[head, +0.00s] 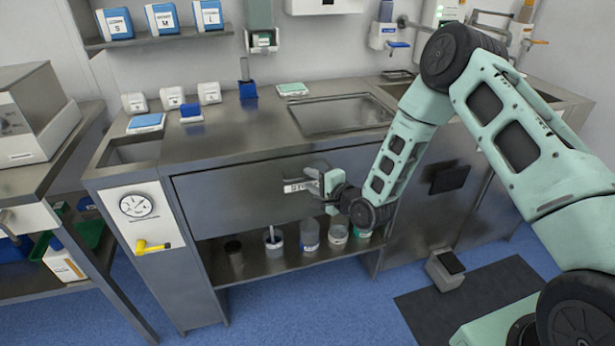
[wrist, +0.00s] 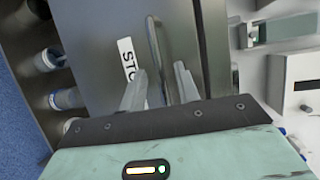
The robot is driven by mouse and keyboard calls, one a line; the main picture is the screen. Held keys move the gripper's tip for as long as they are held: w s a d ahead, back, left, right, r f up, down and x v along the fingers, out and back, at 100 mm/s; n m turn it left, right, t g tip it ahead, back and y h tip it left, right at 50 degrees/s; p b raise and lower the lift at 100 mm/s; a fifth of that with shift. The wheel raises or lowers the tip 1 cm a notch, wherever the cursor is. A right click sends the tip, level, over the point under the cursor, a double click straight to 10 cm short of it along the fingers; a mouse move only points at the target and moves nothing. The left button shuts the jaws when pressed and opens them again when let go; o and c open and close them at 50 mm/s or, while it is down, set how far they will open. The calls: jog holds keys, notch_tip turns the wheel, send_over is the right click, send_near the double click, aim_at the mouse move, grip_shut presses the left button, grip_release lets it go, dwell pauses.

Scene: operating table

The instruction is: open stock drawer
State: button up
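The stock drawer (head: 235,200) is a wide grey metal front under the counter, and it looks flush with the cabinet. It also shows in the wrist view (wrist: 95,45), with a white label (wrist: 127,62) reading "STO". Its bar handle (wrist: 157,45) runs lengthwise between my fingers in the wrist view. My gripper (head: 318,183) is at the right part of the drawer front and hides most of the handle in the head view. In the wrist view my gripper (wrist: 161,75) has its fingers apart, one on each side of the handle, with gaps visible.
Below the drawer is an open shelf (head: 285,268) with several jars. A yellow-handled item (head: 152,246) is on the panel to the left. Blue floor (head: 290,318) in front is clear.

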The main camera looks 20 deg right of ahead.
jog(key=shift+x, duration=1.1)
grip_shut()
